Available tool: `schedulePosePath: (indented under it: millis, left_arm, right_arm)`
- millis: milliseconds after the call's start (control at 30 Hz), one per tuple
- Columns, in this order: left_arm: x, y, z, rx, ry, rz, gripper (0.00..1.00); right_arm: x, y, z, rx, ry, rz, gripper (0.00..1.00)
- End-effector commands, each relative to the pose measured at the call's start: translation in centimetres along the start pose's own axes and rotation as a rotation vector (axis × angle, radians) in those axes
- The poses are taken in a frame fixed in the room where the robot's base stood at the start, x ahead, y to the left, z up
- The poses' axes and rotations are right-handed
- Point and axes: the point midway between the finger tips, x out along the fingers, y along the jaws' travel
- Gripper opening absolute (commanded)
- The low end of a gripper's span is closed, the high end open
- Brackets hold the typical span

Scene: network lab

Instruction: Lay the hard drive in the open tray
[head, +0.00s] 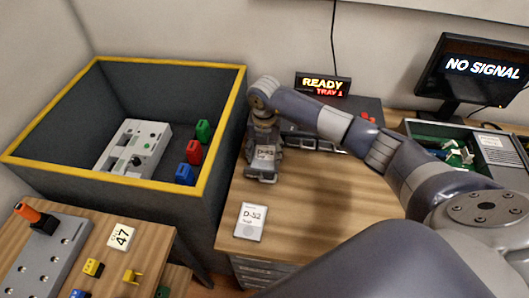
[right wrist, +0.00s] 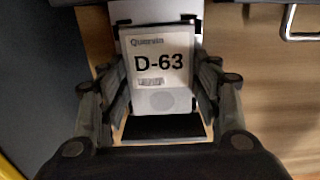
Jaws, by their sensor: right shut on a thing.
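My right gripper (head: 262,176) is shut on a hard drive labelled D-63 (right wrist: 161,68). In the head view the held drive (head: 266,154) shows small between the fingers, label out, over the back left of the wooden desk. In the right wrist view the fingers (right wrist: 160,88) stand on both sides of it. A second drive, labelled D-52 (head: 250,222), lies flat on the desk nearer to me. A dark bay unit (head: 366,112) with metal handles stands behind my right arm, partly hidden. I cannot make out an open tray clearly. My left gripper is out of view.
A display reading READY TRAY 1 (head: 323,86) stands behind the unit. A yellow-rimmed dark bin (head: 222,125) is left of the desk, close to my gripper. A monitor (head: 475,75) and an open-topped case (head: 497,150) are at right. The desk's middle is clear.

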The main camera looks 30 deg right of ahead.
Motion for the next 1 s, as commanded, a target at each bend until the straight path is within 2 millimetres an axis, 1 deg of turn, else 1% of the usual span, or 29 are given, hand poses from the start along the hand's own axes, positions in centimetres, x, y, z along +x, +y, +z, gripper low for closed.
schedulePosePath:
  millis: [267,300,367,667,700,733,1000]
  left_arm:
    - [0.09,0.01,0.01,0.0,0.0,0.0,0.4]
    - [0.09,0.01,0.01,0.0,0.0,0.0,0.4]
    - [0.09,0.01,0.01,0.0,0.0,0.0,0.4]
    - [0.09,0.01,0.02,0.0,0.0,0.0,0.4]
    - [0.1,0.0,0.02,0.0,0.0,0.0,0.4]
    - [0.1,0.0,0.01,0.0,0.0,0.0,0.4]
    - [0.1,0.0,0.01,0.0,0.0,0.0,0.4]
  right_arm:
    - [0.08,0.01,0.04,0.0,-0.001,0.001,0.24]
    - [0.08,0.01,0.04,0.0,-0.001,0.001,0.67]
    - [0.08,0.01,0.04,0.0,-0.001,0.001,0.81]
    - [0.11,0.0,0.02,0.0,0.0,0.0,0.81]
    - [0.16,-0.03,-0.01,0.0,0.0,-0.001,0.9]
    - [0.16,-0.03,-0.01,0.0,0.0,-0.001,0.91]
    - [0.15,-0.02,0.0,0.0,0.0,-0.001,0.91]
